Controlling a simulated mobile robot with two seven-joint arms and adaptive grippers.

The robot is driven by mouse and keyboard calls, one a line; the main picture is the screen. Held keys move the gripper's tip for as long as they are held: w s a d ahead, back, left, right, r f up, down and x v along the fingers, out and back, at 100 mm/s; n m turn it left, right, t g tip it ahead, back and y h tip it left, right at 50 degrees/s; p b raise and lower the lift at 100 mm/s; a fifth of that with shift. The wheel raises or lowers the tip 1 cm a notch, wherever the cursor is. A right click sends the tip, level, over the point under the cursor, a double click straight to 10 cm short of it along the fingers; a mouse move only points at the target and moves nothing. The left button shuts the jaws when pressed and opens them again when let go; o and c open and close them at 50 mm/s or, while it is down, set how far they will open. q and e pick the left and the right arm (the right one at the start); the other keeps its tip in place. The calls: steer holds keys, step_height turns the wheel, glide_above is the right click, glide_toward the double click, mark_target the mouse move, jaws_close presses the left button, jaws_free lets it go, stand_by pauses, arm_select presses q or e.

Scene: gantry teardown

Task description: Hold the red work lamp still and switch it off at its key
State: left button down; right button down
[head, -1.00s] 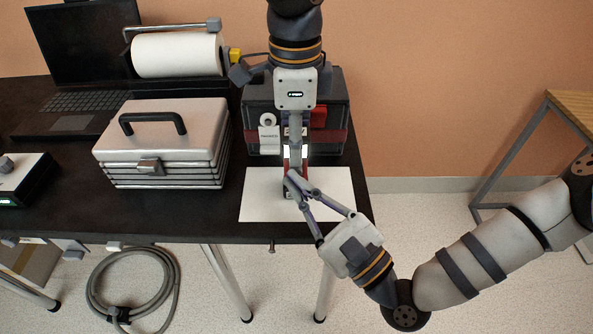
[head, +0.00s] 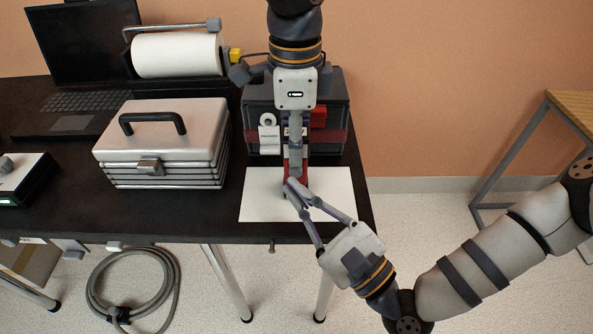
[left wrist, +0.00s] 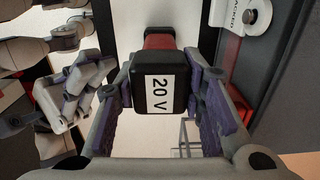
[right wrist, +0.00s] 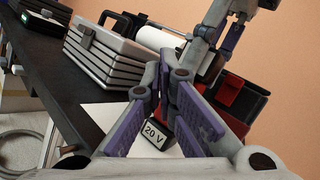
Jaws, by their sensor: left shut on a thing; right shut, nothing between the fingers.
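The work lamp has a red body (head: 296,171) over a white sheet, mostly hidden by my grippers in the head view. Its black end block marked "20 V" (left wrist: 160,85) faces the camera in the left wrist view, with red behind it. My left gripper (head: 295,163) reaches down from the top and is shut on the lamp, one finger at each side. My right gripper (head: 289,183) is shut and empty, its tips close beside the lamp. In the right wrist view the block (right wrist: 157,134) shows past the fingers. Contact and the key are hidden. No glow shows.
The white sheet (head: 262,208) lies at the table's right end. Behind stands a black and red case (head: 335,122). A silver toolbox (head: 165,145), paper roll (head: 176,55) and laptop (head: 80,50) stand left. A coiled hose (head: 95,290) lies on the floor.

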arm_select(q)
steer(key=shift+f, duration=0.1)
arm_select(e)
steer(key=s, duration=0.6)
arm_select(q)
steer(key=c, duration=1)
jaws_free()
